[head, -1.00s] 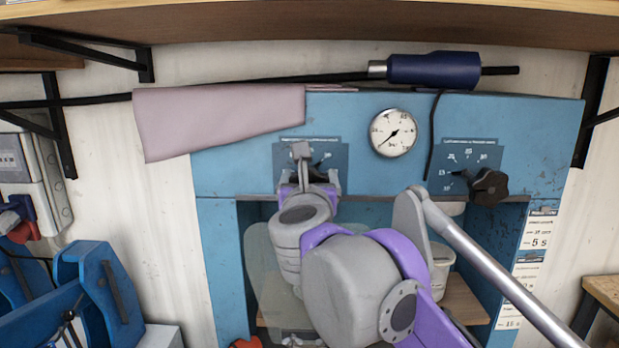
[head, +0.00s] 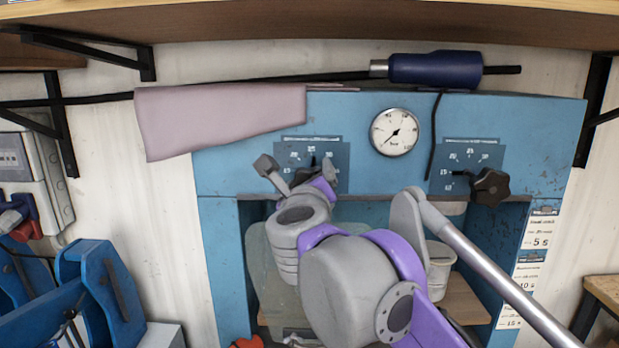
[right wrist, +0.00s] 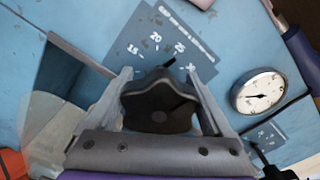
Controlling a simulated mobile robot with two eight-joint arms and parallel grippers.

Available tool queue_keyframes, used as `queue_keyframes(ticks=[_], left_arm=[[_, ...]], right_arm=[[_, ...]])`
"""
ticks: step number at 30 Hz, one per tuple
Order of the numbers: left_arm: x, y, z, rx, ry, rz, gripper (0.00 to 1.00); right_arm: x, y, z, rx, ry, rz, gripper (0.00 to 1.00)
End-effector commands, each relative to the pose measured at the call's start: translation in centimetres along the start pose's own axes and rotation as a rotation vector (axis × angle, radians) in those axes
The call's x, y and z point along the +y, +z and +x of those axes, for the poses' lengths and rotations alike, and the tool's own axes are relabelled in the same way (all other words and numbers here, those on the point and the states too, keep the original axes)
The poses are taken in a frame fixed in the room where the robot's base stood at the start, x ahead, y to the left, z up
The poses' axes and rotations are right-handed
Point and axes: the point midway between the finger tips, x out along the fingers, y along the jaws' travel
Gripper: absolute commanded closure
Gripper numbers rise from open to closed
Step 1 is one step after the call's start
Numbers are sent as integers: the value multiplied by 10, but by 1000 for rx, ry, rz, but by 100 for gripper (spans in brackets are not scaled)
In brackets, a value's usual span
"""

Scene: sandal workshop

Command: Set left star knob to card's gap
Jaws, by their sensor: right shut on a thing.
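The left star knob (right wrist: 158,104) is black and sits on a blue dial plate (right wrist: 205,68). In the right wrist view its dark pointer aims at about the 25 mark. In the head view the knob (head: 306,175) is partly covered by my right gripper (head: 297,170), tilted across it. In the right wrist view the jaws of my right gripper (right wrist: 162,92) are on both sides of the knob, shut on it. White cards (head: 542,231) hang at the machine's right edge; one reads 5 s, but their small print is unreadable. My left gripper is not seen.
The right star knob (head: 490,187) sits by its own dial, with its pointer near 15. A round gauge (head: 394,132) is between the dials. A pink cloth (head: 220,122) hangs at upper left, and a navy-handled tool (head: 434,69) lies on top.

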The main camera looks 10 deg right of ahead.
Motion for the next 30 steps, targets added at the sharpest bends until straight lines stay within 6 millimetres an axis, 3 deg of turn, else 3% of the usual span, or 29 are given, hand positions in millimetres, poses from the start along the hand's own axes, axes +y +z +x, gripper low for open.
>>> queue_keyframes(ticks=[18,30], left_arm=[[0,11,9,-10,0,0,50],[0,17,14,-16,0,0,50]], right_arm=[[5,-2,0,0,0,-581,70],[6,-3,0,0,0,-862,70]])
